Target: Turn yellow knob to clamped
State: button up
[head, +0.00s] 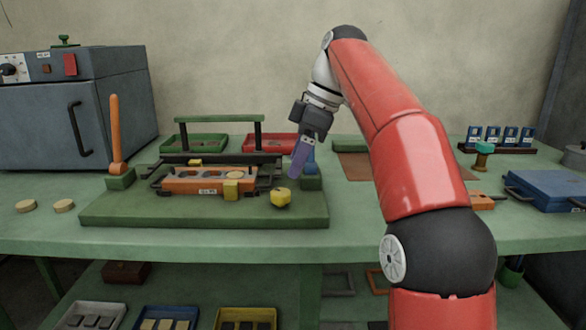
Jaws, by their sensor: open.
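The yellow knob (281,197) sits on the front right part of a green base plate (200,214). It looks rounded and blocky; any clamped marking is too small to read. My gripper (297,174) points down just above and to the right of the knob in the picture, with purple fingers. It is open, and no object shows between the fingers. A gap shows between the fingertips and the knob.
An orange upright lever (115,130) stands at the plate's left end. A green-topped bar frame (212,119) rises behind the fixture. Two tan discs (63,206) lie left; a blue case (550,189) lies right.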

aim_at(281, 191)
jog(key=shift+n, duration=0.3)
jog(key=shift+w+x, duration=0.15)
jog(key=shift+x, duration=1.1)
jog(key=shift+w+x, duration=0.2)
jog(key=shift+x, duration=1.05)
jog(key=shift+w+x, duration=0.15)
jog(key=shift+x, duration=1.1)
jog(key=c, duration=1)
